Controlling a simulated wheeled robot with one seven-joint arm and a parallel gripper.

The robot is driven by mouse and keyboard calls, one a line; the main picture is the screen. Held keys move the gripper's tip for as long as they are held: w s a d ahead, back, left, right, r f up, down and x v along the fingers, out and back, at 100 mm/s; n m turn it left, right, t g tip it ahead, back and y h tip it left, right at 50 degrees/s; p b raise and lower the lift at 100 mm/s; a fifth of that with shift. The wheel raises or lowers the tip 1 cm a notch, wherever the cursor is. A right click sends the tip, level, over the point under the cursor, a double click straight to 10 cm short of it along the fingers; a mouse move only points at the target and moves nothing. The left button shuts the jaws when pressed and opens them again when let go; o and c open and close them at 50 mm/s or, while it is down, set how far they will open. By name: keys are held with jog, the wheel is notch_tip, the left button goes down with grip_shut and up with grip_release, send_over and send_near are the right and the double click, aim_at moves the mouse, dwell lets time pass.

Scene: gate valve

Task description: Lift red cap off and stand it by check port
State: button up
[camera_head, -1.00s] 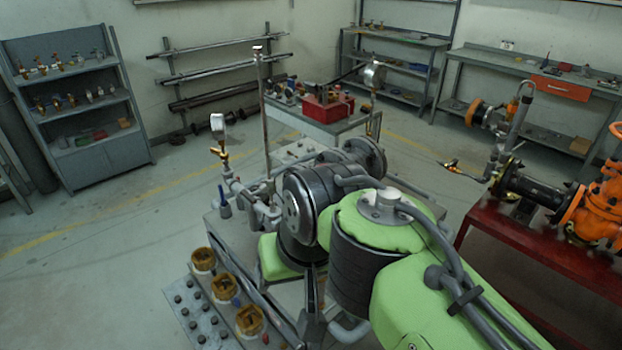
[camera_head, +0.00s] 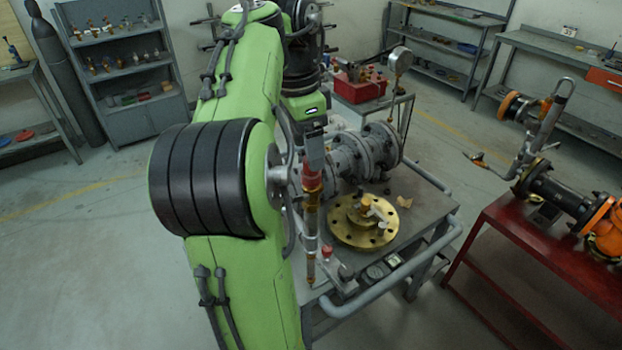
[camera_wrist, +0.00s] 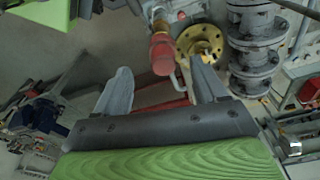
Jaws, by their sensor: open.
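In the wrist view a red cap-like piece (camera_wrist: 163,55) with an orange-brown collar lies ahead, between the lines of my two fingertips and apart from them. My gripper (camera_wrist: 160,66) is open and empty. In the head view, red shows on a slim upright fitting (camera_head: 312,178) with brass parts, right beside my arm, and a smaller red piece (camera_head: 327,253) is near the cart's front corner. I cannot tell which of these is the wrist view's red piece. I cannot make out the check port for certain.
A brass flange (camera_head: 362,222) lies on the grey cart (camera_head: 425,200), in front of a grey flanged valve (camera_head: 362,155). A tubular rail (camera_head: 400,280) runs along the cart's edge. A red bench (camera_head: 510,225) with an orange valve stands right. Floor between is clear.

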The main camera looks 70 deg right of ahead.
jog(key=f+b, duration=0.1)
jog(key=f, duration=0.1)
jog(key=f+b, duration=0.1)
jog(key=f, duration=0.1)
jog(key=d+f+b, duration=0.1)
jog(key=f, duration=0.1)
jog(key=shift+s, duration=0.35)
jog(key=shift+r, duration=0.1)
jog(key=c, duration=1.2)
